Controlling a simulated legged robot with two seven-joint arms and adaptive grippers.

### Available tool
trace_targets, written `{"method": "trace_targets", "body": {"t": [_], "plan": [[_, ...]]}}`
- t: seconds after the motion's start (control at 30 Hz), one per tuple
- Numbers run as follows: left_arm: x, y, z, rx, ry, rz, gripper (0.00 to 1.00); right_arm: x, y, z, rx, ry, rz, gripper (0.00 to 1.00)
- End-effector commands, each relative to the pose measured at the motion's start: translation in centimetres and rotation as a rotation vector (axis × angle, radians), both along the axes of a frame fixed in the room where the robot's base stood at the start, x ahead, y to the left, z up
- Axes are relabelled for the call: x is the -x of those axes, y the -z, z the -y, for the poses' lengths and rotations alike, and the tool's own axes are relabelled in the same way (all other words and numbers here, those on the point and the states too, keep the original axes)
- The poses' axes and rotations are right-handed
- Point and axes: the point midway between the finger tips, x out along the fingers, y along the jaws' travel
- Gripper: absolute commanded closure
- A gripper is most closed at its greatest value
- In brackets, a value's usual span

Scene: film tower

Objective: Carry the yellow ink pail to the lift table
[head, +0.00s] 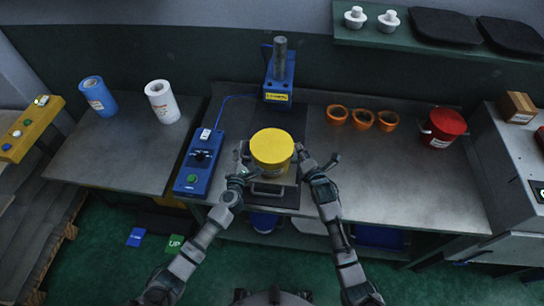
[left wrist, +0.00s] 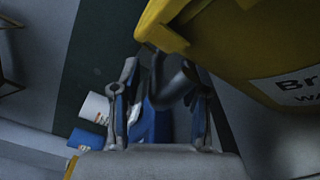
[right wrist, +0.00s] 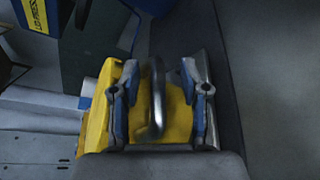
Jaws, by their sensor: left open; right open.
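The yellow ink pail (head: 272,150) stands upright on a dark plate on the middle bench, its lid facing up. My left gripper (head: 243,168) is open at the pail's left side. In the left wrist view the pail (left wrist: 240,40) fills the upper right, and a grey bar shows between the open fingers (left wrist: 160,95). My right gripper (head: 308,165) is open at the pail's right side. In the right wrist view a metal handle (right wrist: 156,100) lies between its open fingers, in front of the yellow wall. The grey table (head: 120,170) at left may be the lift table; I cannot tell for sure.
A blue control box (head: 195,165) and blue press (head: 279,80) stand near the pail. Orange rings (head: 362,119) and a red pail (head: 443,127) are on the right. Blue (head: 98,96) and white rolls (head: 162,101) stand on the left table. A green UP pedal (head: 174,244) is on the floor.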

Motion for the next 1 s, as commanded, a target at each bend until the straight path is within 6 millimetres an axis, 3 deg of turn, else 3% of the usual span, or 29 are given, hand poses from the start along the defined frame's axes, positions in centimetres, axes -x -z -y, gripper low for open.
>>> {"method": "trace_targets", "body": {"t": [0.33, 0.53, 1.0], "plan": [[-0.33, 0.03, -0.08, 0.001, 0.0, 0.0, 0.55, -0.33, 0.02, -0.22, 0.002, 0.0, 0.001, 0.55], [-0.33, 0.05, -0.08, 0.001, 0.001, -0.001, 1.0, -0.32, 0.04, -0.2, 0.002, 0.0, 0.001, 1.0], [-0.34, -0.11, 0.0, 0.002, 0.002, 0.001, 1.0, -0.34, -0.12, -0.17, 0.001, -0.001, 0.003, 1.0]]}}
